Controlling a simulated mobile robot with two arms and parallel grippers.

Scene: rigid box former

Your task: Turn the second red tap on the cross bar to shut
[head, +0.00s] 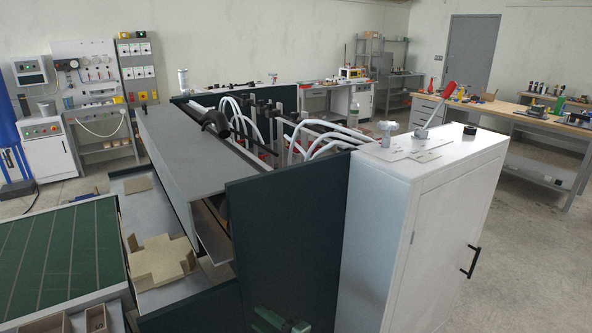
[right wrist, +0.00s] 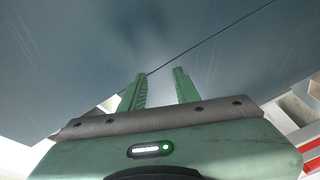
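The box former (head: 185,150) stands in the middle of the head view, with curved white hoses (head: 325,138) and dark fittings inside its frame. A dark bar (head: 245,137) runs above its grey cover. Small red spots show among these parts, but I cannot make out single taps or tell which is the second. My right gripper (head: 280,320) is low at the bottom of the head view, in front of the dark panel and away from the hoses. In the right wrist view its green fingers (right wrist: 160,90) are apart with nothing between them. My left gripper is not in view.
A dark side panel (head: 285,230) and a tall white cabinet (head: 425,220) with a black handle stand close in front. A red-handled lever (head: 437,108) rises from the cabinet top. A cardboard blank (head: 160,260) lies at the left. Open floor is at the right.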

